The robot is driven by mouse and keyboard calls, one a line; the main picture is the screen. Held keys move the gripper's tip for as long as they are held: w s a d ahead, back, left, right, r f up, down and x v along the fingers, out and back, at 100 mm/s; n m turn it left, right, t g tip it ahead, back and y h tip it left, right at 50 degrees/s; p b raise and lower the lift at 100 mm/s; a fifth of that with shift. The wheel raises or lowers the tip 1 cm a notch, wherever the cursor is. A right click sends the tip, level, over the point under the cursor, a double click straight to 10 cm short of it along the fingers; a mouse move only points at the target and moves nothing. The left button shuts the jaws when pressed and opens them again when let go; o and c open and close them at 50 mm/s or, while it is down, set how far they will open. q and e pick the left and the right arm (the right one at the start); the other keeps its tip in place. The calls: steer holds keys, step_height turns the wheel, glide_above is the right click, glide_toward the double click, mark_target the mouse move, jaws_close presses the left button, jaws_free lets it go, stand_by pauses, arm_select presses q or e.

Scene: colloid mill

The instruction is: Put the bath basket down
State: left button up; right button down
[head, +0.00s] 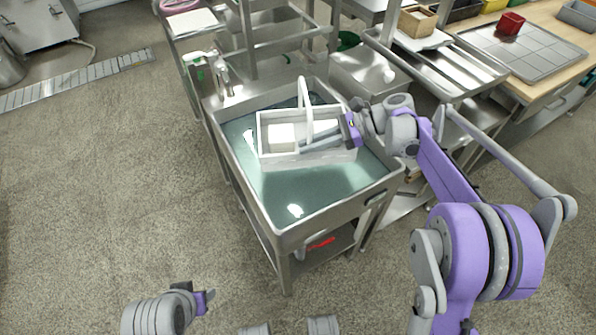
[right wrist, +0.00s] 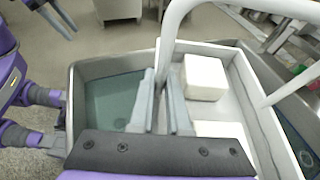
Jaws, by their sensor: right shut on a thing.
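The bath basket (head: 273,157) is a white open box with a tall arched handle. It is over the far part of the steel sink (head: 228,160), which holds greenish water. I cannot tell whether its bottom touches the water or hangs above it. My right gripper (head: 308,144) reaches in from the right and is shut on the basket's handle. In the right wrist view the fingers (right wrist: 161,102) close at the handle's lower end, and white blocks (right wrist: 204,78) lie inside the basket (right wrist: 240,88). My left gripper (head: 206,297) is low at the left, away from the sink; its fingers are unclear.
A tap (head: 222,68) stands at the sink's back left. The near half of the sink is open water.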

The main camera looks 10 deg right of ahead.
steer(key=f+b, duration=0.1)
steer(key=f, duration=0.1)
steer(key=w+f, duration=0.1)
steer(key=f, duration=0.1)
steer(key=shift+a+b, duration=0.15)
steer(key=shift+b, duration=0.25)
arm_select(q)
steer(key=s+b+x, duration=0.1)
steer(key=b+x, duration=0.2)
steer(key=x, duration=0.3)
steer(key=shift+a+f, duration=0.15)
steer(key=shift+f, duration=0.15)
arm_select(e)
step_height(320, 180, down, 10)
steer(key=shift+r, duration=0.1)
arm_select(q)
steer(key=shift+w, duration=0.15)
arm_select(e)
steer(key=c, duration=0.9)
jaws_free()
steer(key=shift+d+r, duration=0.1)
steer(key=shift+d, duration=0.2)
arm_select(q)
steer(key=shift+r+p, duration=0.85)
steer(key=shift+p, duration=0.05)
arm_select(e)
steer(key=v, duration=0.7)
steer(key=shift+a, duration=0.1)
